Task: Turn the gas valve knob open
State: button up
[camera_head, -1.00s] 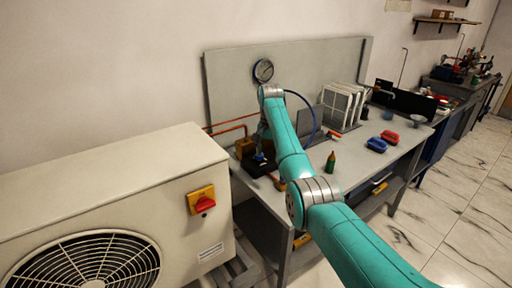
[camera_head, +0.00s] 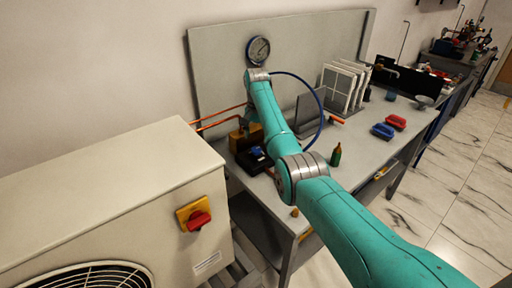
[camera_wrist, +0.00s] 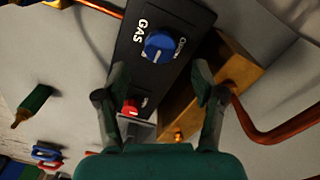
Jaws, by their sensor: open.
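A blue knob (camera_wrist: 160,46) with a white mark sits on a black box (camera_wrist: 130,60) lettered GAS in the wrist view. Small lettering beside the knob is hard to read. A smaller red knob (camera_wrist: 131,107) is lower on the same box, close to my left finger. My gripper (camera_wrist: 160,76) is open and empty. Its two fingers are spread, with the blue knob ahead of the gap between them; I see no contact. In the head view, the black box (camera_head: 247,163) and blue knob (camera_head: 257,151) show left of my arm, and my gripper cannot be made out.
A brass block (camera_wrist: 187,100) with copper pipe (camera_wrist: 245,118) lies close to my right finger. A round gauge (camera_head: 258,50) is on the back panel. An AC unit (camera_head: 110,190) is at left.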

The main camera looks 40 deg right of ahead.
aim_at(256, 149)
notch_tip(256, 149, down, 6)
jog(key=shift+r, duration=0.1)
dwell(0.4)
jog(key=c, duration=1.1)
